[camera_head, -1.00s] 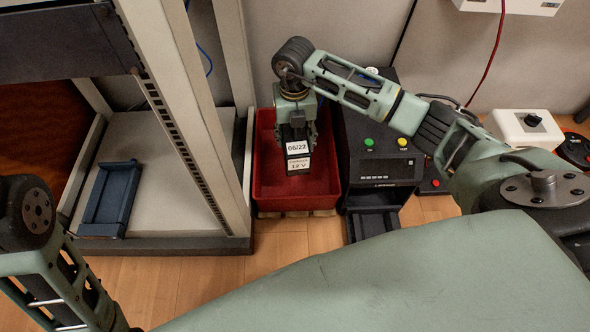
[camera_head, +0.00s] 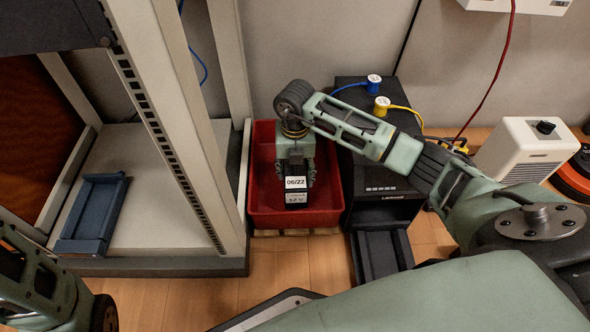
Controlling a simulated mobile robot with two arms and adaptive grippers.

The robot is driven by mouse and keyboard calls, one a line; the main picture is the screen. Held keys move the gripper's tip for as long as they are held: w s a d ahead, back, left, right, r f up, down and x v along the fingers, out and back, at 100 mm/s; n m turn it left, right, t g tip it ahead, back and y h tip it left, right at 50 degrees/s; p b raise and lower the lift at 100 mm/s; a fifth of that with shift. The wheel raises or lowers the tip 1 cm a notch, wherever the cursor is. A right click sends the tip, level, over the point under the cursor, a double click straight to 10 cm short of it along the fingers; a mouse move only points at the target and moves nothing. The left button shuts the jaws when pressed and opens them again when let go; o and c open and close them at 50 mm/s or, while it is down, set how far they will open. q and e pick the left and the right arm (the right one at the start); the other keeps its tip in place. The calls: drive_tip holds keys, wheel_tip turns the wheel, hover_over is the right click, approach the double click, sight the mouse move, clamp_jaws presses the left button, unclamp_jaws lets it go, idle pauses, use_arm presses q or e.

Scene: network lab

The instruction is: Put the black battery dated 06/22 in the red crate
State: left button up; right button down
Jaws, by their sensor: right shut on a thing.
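The black battery (camera_head: 296,194) has a white label that reads 06/22, with 12 V below it. My right gripper (camera_head: 296,172) comes down from above and is shut on the battery, which hangs upright within the outline of the red crate (camera_head: 262,160). Whether the battery touches the crate floor I cannot tell.
A rack post (camera_head: 172,120) stands close on the crate's left. A blue-grey tray (camera_head: 92,212) lies on the rack's base. The dark device (camera_head: 384,205) with blue and yellow cables stands close on the right, an open dark tray (camera_head: 382,255) before it. A white box (camera_head: 528,150) is farther right.

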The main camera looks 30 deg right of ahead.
drive_tip(key=shift+w+f+b, duration=0.1)
drive_tip(key=shift+f+b, duration=1.65)
drive_tip(key=shift+f, duration=1.05)
drive_tip(key=shift+r, duration=0.1)
drive_tip(key=c, duration=0.8)
unclamp_jaws()
